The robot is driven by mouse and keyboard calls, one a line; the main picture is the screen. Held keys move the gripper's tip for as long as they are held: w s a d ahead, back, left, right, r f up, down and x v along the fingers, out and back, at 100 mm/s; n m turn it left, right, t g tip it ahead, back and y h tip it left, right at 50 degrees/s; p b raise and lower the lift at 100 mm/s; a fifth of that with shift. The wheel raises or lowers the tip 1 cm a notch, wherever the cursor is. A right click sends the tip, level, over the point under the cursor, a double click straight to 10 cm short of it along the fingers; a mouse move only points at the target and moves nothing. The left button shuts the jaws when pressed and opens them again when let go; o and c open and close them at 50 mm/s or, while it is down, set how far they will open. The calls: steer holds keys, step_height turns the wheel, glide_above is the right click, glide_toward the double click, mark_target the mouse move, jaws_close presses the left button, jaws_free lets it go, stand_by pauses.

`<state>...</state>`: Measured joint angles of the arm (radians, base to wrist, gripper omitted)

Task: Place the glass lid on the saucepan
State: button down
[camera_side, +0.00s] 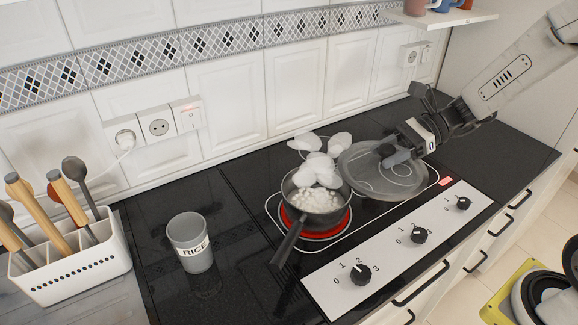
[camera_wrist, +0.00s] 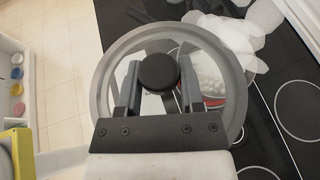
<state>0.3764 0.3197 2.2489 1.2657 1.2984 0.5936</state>
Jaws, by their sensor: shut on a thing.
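The glass lid (camera_side: 372,177) is round and see-through with a grey rim and a dark knob. My gripper (camera_side: 392,155) is shut on the lid's knob and holds the lid to the right of the saucepan. In the wrist view the lid (camera_wrist: 103,75) fills the middle, with its black knob between the fingers of my gripper (camera_wrist: 158,80). The saucepan (camera_side: 301,216) stands on the glowing red burner with its handle pointing to the front left. It holds whitish round contents, and white steam puffs rise above it. In the wrist view the pan is partly hidden behind the lid.
A grey RICE container (camera_side: 188,244) stands left of the hob. A white utensil holder (camera_side: 75,275) is at the far left. Control knobs (camera_side: 360,273) line the hob's front. A shelf with mugs (camera_side: 440,18) hangs at upper right. The counter between container and hob is clear.

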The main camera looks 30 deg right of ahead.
mark_target(375, 172)
steer(key=shift+n+g, duration=0.5)
steer(key=a, duration=0.2)
steer(key=s+a+r, duration=0.1)
steer(key=shift+a+r, duration=0.1)
steer(key=shift+a, duration=0.25)
steer(key=w+a+f, duration=0.2)
steer(key=w+f, duration=0.7)
steer(key=w, duration=0.4)
steer(key=shift+w+f, duration=0.15)
steer(key=shift+f, duration=0.05)
steer(key=shift+f, duration=0.1)
steer(key=shift+w+f, duration=0.15)
steer(key=shift+f, duration=0.7)
steer(key=shift+w+f, duration=0.1)
steer(key=shift+f, duration=0.75)
